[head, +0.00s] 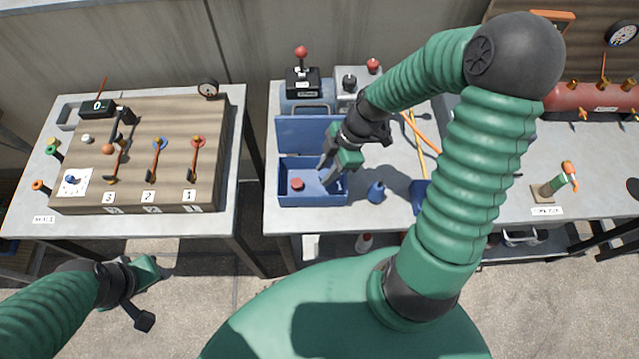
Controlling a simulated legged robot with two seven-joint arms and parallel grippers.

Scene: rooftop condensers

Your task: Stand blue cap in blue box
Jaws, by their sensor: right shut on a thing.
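The blue box (312,197) stands near the front of the middle table with its lid (308,134) tipped open at the back. A small red cap (297,184) stands inside on the left. My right gripper (328,179) reaches down into the box's right half and is shut on a small blue thing, seemingly the blue cap, mostly hidden by the fingers. I cannot tell if it touches the box floor. Another small blue piece (376,191) with a dark top stands on the table right of the box. My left gripper (150,297) is open and empty over the ground.
A panel with levers (150,140) stands on the left table. A black box with a red-knobbed lever (302,82) stands behind the lid. A blue object (420,197) and orange and yellow rods lie right of the box. A red tank (600,97) is at the far right.

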